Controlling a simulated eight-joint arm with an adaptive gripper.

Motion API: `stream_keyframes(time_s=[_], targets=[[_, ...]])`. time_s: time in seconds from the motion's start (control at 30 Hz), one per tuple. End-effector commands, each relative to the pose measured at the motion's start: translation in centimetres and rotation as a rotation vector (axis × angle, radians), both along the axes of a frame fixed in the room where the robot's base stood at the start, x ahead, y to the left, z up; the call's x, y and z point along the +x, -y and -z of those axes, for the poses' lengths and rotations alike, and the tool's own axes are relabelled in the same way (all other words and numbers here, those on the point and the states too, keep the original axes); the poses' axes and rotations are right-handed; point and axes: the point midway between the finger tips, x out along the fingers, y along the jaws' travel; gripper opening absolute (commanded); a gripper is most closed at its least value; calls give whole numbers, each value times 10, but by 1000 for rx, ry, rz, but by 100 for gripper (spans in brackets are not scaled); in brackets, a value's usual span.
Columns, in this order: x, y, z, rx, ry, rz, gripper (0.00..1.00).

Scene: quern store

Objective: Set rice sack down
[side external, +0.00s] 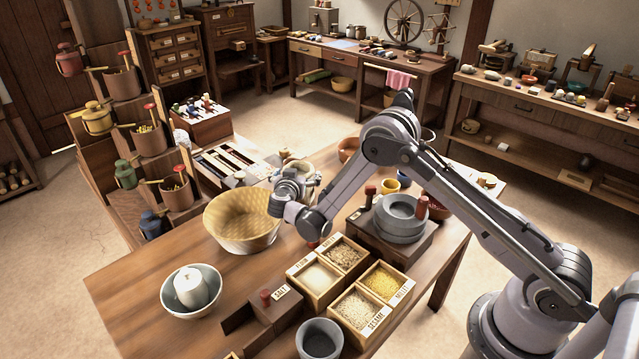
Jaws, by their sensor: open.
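My gripper (291,182) is above the table, just off the right rim of a wide woven basket (238,232). It is open, though its fingertips are hard to make out from this side. A pale rounded thing (307,168) shows close behind it; I cannot tell if they touch. Nothing in view is clearly marked as the rice sack. A white upright bundle or jar (191,285) stands in a pale bowl (173,307) at the table's front left; I cannot tell whether it is the sack.
Boxes of grain (331,305), labelled flour, barley, millet and sesame, stand at the front middle. A stone quern (401,222) on a dark block is to their right. A grey pot (320,342) and a salt box (265,318) are in front. Bare wood lies left of the basket.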

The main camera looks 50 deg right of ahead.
Motion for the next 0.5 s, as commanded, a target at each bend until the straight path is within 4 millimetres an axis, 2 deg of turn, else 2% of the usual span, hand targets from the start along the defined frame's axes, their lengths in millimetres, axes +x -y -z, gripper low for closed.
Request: stream_keyframes(time_s=[0.3,0.5], targets=[[-36,-48,-19,-1,1,-3,100],[-53,-71,-27,-2,0,-2,100]])
